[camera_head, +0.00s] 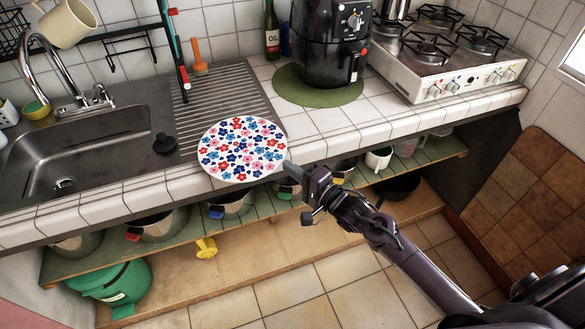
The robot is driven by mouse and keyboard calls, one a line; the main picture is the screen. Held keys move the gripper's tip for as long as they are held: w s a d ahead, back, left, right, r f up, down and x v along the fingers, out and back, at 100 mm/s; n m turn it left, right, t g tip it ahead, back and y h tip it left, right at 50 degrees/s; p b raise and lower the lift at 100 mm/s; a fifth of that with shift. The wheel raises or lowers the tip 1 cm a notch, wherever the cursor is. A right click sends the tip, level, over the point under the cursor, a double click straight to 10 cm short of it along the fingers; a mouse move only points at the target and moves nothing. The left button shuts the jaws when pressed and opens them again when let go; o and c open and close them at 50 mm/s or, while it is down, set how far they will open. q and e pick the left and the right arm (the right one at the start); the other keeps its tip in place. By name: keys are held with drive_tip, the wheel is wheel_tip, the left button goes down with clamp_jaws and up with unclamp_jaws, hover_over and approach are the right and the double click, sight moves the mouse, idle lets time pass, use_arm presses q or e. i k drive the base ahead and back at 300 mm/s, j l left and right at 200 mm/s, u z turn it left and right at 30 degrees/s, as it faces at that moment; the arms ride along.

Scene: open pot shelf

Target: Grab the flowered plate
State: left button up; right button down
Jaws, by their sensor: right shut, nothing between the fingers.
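The flowered plate (242,149) is round and white with red, blue and pink flowers. It lies on the counter between the sink and the air fryer, partly over the ribbed drainboard, near the counter's front edge. My right gripper (288,166) is at the plate's lower right rim, with its fingertips close to or touching the rim; I cannot tell which. Its jaws look shut, with nothing seen between them. My right arm comes in from the lower right. My left gripper is not in view.
A steel sink (80,152) with a faucet (60,75) is on the left. A black air fryer (332,45) stands on a green mat (290,92) behind the plate, beside a white stove (450,75). Pots stand on the open shelf (270,207) below the counter edge.

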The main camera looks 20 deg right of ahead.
sight(240, 149)
drive_tip(key=l, duration=0.15)
drive_tip(key=i+j+z, duration=0.2)
drive_tip(key=j, duration=0.25)
drive_tip(key=j+z, duration=0.2)
drive_tip(key=j, duration=0.25)
drive_tip(key=i+j+z, duration=0.2)
drive_tip(key=j, duration=0.3)
drive_tip(key=k, duration=0.1)
